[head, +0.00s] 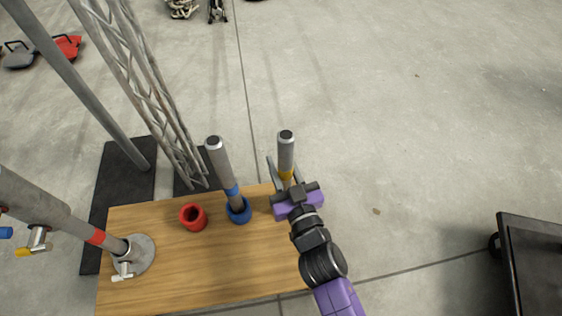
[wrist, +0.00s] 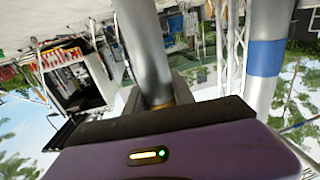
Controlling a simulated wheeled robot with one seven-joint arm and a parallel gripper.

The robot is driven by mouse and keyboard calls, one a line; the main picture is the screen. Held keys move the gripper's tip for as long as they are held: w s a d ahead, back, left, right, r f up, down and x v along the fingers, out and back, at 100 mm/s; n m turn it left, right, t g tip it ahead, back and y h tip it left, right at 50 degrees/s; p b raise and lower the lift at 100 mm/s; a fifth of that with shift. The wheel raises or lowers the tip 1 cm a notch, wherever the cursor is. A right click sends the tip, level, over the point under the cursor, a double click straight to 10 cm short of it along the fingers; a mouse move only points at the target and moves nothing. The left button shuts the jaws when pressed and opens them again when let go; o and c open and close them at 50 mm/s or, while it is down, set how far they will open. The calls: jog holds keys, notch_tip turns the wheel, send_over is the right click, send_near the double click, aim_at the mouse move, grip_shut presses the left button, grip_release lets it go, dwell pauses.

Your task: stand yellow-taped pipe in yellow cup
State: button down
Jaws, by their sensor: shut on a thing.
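The yellow-taped pipe (head: 286,152) is a grey metal tube with a dark top end and a yellow band, standing about upright at the right end of the wooden board. My gripper (head: 285,180) is shut on it around the yellow band. The pipe (wrist: 147,50) also rises between my fingers in the wrist view, with a sliver of yellow at its visible base. The pipe's lower end is hidden behind my gripper. The yellow cup is not visible in either view; I cannot tell whether the pipe's foot is in it.
A blue-taped pipe (head: 220,165) stands in a blue cup (head: 239,215) just left. An empty red cup (head: 193,224) sits farther left on the wooden board (head: 220,275). A red-taped pipe (head: 55,212) slants from a round base (head: 143,262). A truss (head: 140,90) stands behind.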

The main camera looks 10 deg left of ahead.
jog(key=shift+f+b, duration=1.95)
jog(key=shift+f, duration=0.05)
dwell(0.7)
jog(key=shift+f+b, duration=1.8)
jog(key=shift+f, duration=0.1)
jog(key=shift+f, duration=0.35)
jog(key=c, duration=1)
grip_release()
jog(key=shift+o, duration=0.2)
jog(key=shift+s+d, duration=0.1)
jog(key=p+v, duration=0.1)
jog(key=v, duration=0.6)
jog(key=shift+s+p, duration=0.25)
jog(key=shift+p, duration=0.15)
jog(key=shift+d, duration=0.15)
